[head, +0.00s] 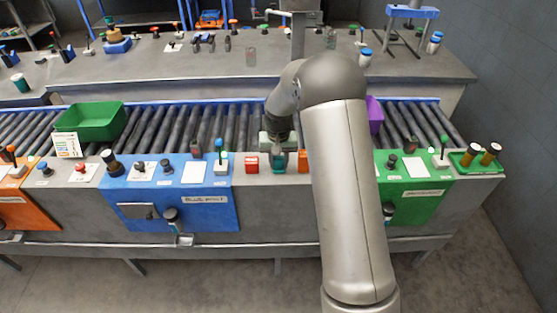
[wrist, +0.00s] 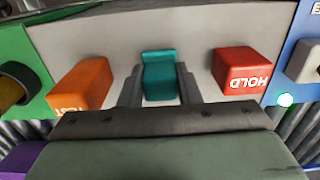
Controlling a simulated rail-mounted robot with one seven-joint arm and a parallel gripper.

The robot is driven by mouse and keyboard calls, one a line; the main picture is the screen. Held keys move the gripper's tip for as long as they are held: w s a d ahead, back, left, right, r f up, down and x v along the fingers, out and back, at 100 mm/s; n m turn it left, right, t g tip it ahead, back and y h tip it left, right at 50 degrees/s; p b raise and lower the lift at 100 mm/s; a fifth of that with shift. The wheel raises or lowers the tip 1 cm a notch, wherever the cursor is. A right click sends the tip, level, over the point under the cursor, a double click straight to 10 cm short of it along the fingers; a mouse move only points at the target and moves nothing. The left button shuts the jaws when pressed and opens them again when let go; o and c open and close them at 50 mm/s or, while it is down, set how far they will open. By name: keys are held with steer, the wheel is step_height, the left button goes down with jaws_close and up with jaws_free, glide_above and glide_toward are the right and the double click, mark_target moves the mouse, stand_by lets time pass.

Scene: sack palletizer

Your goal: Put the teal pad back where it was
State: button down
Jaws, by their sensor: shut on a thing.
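The teal pad (wrist: 159,72) is between the two fingers of my gripper (wrist: 158,90) in the wrist view. The fingers are shut on its sides. It is over or on the light grey panel strip, between the orange block (wrist: 83,83) and the red block marked HOLD (wrist: 241,70). I cannot tell if the pad touches the panel. In the head view a bit of teal shows at my gripper (head: 278,160), between the red block (head: 251,163) and the orange block (head: 303,160). My arm hides part of this area.
A blue panel (head: 180,185) with knobs and levers lies to the left in the head view, and a green panel (head: 420,195) to the right. A roller conveyor (head: 225,122) runs behind, with a green bin (head: 95,122) and a purple bin (head: 375,115).

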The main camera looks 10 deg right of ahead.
mark_target(278, 159)
steer(key=shift+f, duration=0.15)
steer(key=c, duration=1.1)
jaws_free()
steer(key=shift+o, duration=0.2)
step_height(278, 159, up, 12)
steer(key=s+r, duration=0.4)
steer(key=s, duration=0.3)
steer(key=s+f+n, duration=0.1)
steer(key=s+n, duration=0.1)
steer(key=s, duration=2.5)
steer(key=shift+s+a+f+n+b, duration=0.15)
steer(key=shift+a+f+n+b, duration=0.15)
steer(key=shift+a+f+b, duration=0.15)
